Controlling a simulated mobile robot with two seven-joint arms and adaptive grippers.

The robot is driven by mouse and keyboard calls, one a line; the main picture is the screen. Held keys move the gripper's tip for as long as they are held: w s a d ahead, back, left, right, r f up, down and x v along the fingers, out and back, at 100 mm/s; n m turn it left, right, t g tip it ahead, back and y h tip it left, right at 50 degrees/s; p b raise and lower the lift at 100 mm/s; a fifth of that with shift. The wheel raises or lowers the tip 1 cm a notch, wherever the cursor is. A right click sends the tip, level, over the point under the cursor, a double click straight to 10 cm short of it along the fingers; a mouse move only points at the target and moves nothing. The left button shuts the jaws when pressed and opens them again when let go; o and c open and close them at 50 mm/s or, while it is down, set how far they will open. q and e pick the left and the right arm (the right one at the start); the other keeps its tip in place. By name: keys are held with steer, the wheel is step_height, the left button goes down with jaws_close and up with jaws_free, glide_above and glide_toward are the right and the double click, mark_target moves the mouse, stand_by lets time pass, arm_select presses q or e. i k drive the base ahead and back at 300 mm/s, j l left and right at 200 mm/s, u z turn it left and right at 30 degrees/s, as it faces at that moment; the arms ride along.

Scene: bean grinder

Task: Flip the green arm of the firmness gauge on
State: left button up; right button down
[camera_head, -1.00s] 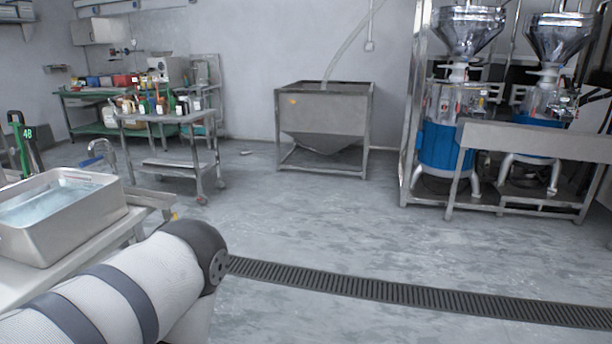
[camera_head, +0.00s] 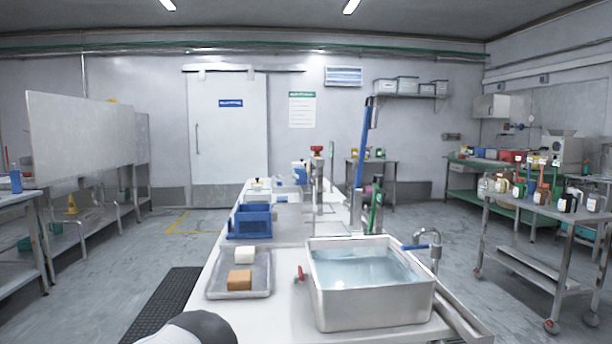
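A green upright part (camera_head: 376,207) stands behind the water basin on the long table, beside a tall blue lever (camera_head: 362,150). It looks like the green arm of the firmness gauge, but it is too small to be sure or to tell its setting. Neither of my grippers is in view. Only a white and dark part of my arm shows at the bottom edge, left of centre.
The long white table holds a metal water basin (camera_head: 372,309) with a tap (camera_head: 434,255), a tray (camera_head: 222,285) with a sponge and a white block, and a blue crate (camera_head: 252,221). A wheeled cart (camera_head: 545,210) with bottles stands right. A dark mat (camera_head: 165,305) lies on the floor left.

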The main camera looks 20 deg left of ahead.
mark_target(374, 205)
steer(key=i+l+u, duration=0.25)
steer(key=u, duration=0.2)
steer(key=i+l+u, duration=0.2)
steer(key=l+u, duration=0.25)
